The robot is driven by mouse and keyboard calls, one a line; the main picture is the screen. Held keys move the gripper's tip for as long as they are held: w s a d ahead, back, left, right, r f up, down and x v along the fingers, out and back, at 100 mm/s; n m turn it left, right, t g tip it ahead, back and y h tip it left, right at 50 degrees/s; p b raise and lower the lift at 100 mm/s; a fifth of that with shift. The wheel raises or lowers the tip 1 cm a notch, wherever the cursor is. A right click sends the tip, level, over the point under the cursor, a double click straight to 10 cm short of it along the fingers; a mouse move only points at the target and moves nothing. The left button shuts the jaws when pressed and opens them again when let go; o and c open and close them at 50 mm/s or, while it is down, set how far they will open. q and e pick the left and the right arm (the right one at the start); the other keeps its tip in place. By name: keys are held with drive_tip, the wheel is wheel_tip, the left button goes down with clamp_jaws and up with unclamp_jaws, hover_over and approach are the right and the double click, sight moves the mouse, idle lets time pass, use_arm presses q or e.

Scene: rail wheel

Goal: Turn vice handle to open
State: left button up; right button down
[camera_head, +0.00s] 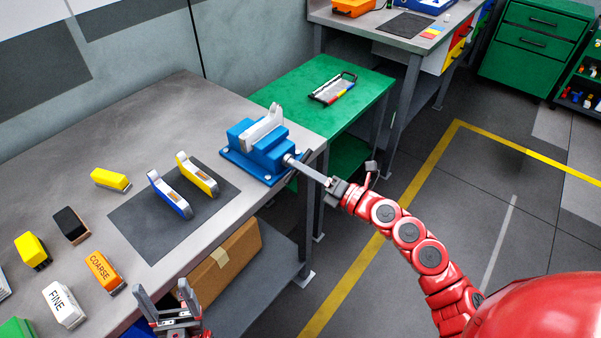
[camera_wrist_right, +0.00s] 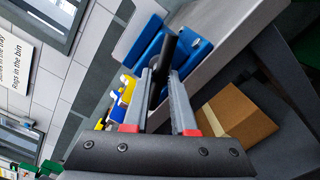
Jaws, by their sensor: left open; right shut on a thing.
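The blue vice (camera_head: 262,158) with a pale grey jaw block sits at the right corner of the grey workbench. Its dark handle (camera_head: 308,156) is at the vice's right end; in the right wrist view it is a black bar (camera_wrist_right: 168,52) running between my fingers. My right gripper (camera_head: 296,163) reaches in from the right and is shut on the handle; the fingers also show in the right wrist view (camera_wrist_right: 162,78). They hide part of the handle and the screw. My left gripper (camera_head: 162,288) is open and empty at the bench's front edge, well left of the vice.
A dark mat (camera_head: 150,235) holds a blue-and-grey tool and a yellow-and-grey tool. Several blocks, including COARSE (camera_head: 103,272) and FINE (camera_head: 64,303), lie to the left. A cardboard box (camera_head: 222,262) is on the lower shelf. A green table (camera_head: 335,120) stands behind the vice.

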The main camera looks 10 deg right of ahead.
drive_tip(key=n+b, duration=0.2)
drive_tip(key=b, duration=0.1)
drive_tip(key=shift+n+b, duration=0.35)
drive_tip(key=shift+n, duration=0.05)
drive_tip(key=shift+r, duration=0.1)
drive_tip(key=n+b, duration=0.4)
drive_tip(key=shift+n, duration=0.3)
idle(0.4)
